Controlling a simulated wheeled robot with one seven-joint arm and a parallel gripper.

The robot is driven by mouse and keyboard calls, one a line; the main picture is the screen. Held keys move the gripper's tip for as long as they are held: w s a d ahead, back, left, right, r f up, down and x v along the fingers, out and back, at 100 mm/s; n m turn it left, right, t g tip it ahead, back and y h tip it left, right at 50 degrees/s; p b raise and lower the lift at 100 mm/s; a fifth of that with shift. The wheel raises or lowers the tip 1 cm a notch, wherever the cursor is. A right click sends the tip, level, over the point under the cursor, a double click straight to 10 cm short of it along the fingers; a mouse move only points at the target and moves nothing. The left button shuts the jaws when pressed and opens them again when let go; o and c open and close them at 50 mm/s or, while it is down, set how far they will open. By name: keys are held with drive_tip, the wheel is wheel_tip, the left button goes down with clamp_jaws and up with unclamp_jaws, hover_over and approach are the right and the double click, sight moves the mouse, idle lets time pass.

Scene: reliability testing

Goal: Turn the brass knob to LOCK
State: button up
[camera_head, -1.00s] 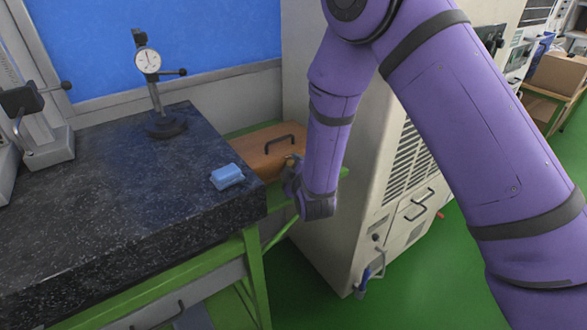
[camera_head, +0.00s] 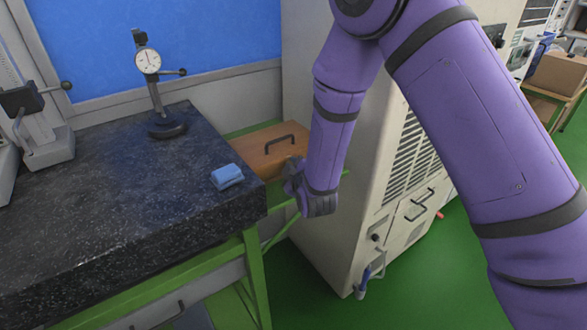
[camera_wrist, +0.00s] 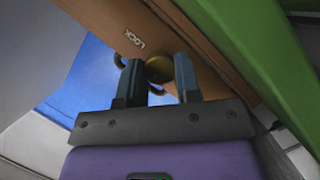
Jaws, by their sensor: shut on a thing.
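The brass knob (camera_wrist: 159,69) is on the face of a brown wooden box (camera_wrist: 112,22), between my gripper's fingers in the wrist view. My gripper (camera_wrist: 159,80) is shut on the knob, one finger on each side. The word LOCK (camera_wrist: 134,38) is printed on the box face, just up and left of the knob. In the head view the wooden box (camera_head: 262,150) has a dark handle on top, and my gripper (camera_head: 292,172) is at its right end. The knob is hidden there behind my gripper.
A dark granite table (camera_head: 110,215) holds a dial gauge stand (camera_head: 150,75) and a blue block (camera_head: 227,176). A beige cabinet (camera_head: 380,215) stands close to the right of my gripper. Green framework (camera_head: 256,275) runs below the table. The green floor in front is clear.

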drive_tip(key=m+g+y, duration=0.1)
drive_tip(key=m, duration=0.2)
drive_tip(key=shift+w+d+r, duration=0.1)
drive_tip(key=shift+d, duration=0.05)
drive_tip(key=m+g+y, duration=0.1)
drive_tip(key=m+g, duration=0.1)
drive_tip(key=m, duration=0.1)
drive_tip(key=shift+d+y, duration=0.1)
drive_tip(key=shift+y, duration=0.3)
drive_tip(key=m+g+y, duration=0.1)
drive_tip(key=m, duration=0.2)
drive_tip(key=shift+w+d+y, duration=0.1)
drive_tip(key=shift+w+y, duration=0.05)
drive_tip(key=shift+y, duration=0.25)
drive_tip(key=shift+m+g+y, duration=0.5)
drive_tip(key=shift+m+y, duration=0.3)
drive_tip(key=shift+m, duration=0.5)
drive_tip(key=o, duration=0.9)
drive_tip(key=shift+o, duration=0.2)
drive_tip(key=shift+d, duration=0.1)
drive_tip(key=v, duration=1)
drive_tip(key=shift+s+d, duration=0.2)
drive_tip(key=shift+s, duration=0.1)
